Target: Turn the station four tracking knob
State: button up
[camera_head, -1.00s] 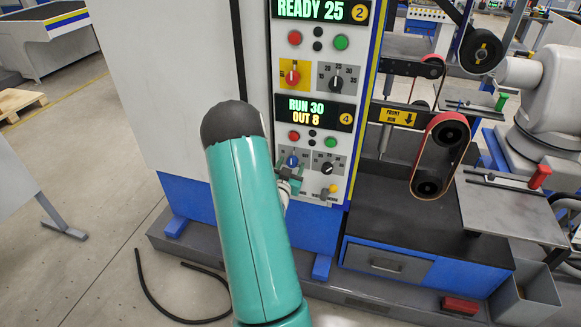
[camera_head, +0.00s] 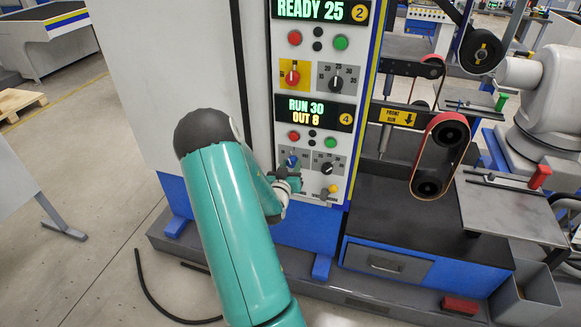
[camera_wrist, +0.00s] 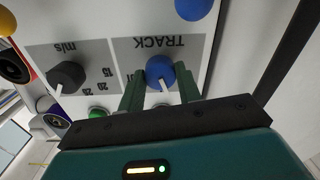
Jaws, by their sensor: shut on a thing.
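The station four tracking knob is the blue knob (camera_head: 292,161) with a white pointer, low on the panel under the display (camera_head: 313,112) reading RUN 30, OUT 8 beside a yellow 4. In the wrist view, the blue knob (camera_wrist: 158,67) sits on a grey plate marked TRACK, which appears upside down. My gripper (camera_wrist: 160,74) has its green fingers on either side of the knob, shut on it. In the head view, my gripper (camera_head: 284,177) is at the panel just below the knob, partly hidden by my wrist.
A black speed knob (camera_head: 328,168) stands right of the tracking knob, with red (camera_head: 294,136) and green (camera_head: 330,142) buttons above. The sanding belt (camera_head: 440,155) stands further right. A black hose (camera_head: 150,290) lies on the floor.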

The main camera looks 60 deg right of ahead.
jog(key=o, duration=1)
jog(key=s+a, duration=0.2)
jog(key=a, duration=1.1)
jog(key=shift+s+a, duration=0.25)
jog(key=shift+a, duration=0.1)
